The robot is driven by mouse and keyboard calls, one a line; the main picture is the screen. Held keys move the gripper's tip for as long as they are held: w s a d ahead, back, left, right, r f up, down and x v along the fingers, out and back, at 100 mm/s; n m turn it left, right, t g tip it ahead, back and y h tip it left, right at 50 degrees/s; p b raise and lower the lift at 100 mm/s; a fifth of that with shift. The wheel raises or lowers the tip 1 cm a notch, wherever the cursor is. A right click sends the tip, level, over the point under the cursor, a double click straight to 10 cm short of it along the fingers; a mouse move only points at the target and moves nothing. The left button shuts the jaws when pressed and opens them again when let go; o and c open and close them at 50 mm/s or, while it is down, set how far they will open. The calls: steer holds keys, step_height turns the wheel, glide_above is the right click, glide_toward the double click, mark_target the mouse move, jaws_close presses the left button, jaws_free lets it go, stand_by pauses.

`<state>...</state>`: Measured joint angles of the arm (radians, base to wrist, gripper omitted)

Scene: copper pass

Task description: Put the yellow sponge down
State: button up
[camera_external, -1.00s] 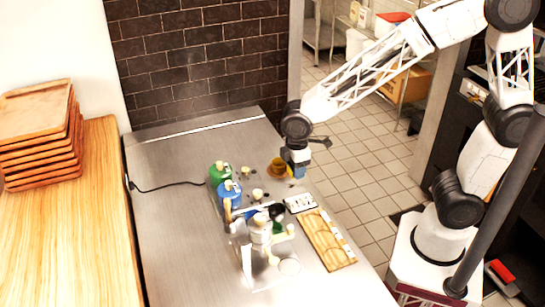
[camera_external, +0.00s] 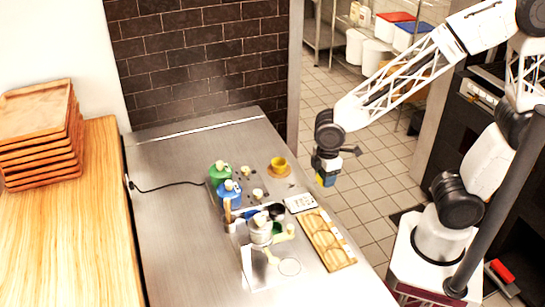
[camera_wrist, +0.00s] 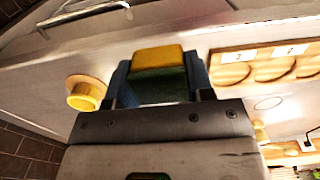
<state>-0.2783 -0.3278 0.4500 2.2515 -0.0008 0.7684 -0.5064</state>
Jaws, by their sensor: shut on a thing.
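The yellow sponge (camera_wrist: 158,57), with a dark green side, is between the fingers of my gripper (camera_wrist: 160,82) in the wrist view. My gripper is shut on it. In the external view my gripper (camera_external: 326,181) is above the right edge of the steel counter (camera_external: 180,170), near the tiled floor side.
A yellow cup (camera_external: 278,164) stands on a round wooden coaster left of my gripper. A wooden board with round hollows (camera_external: 327,240) and a small white tray (camera_external: 299,203) lie along the right edge. Green (camera_external: 220,174) and blue (camera_external: 229,194) bottles stand mid-counter. The far counter is clear.

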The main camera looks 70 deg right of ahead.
glide_above(274, 189)
steer(key=shift+s+f, duration=0.1)
steer(key=shift+f, duration=0.65)
stand_by(0.4)
steer(key=shift+f, duration=1.75)
steer(key=shift+f, duration=0.1)
steer(key=o, duration=1)
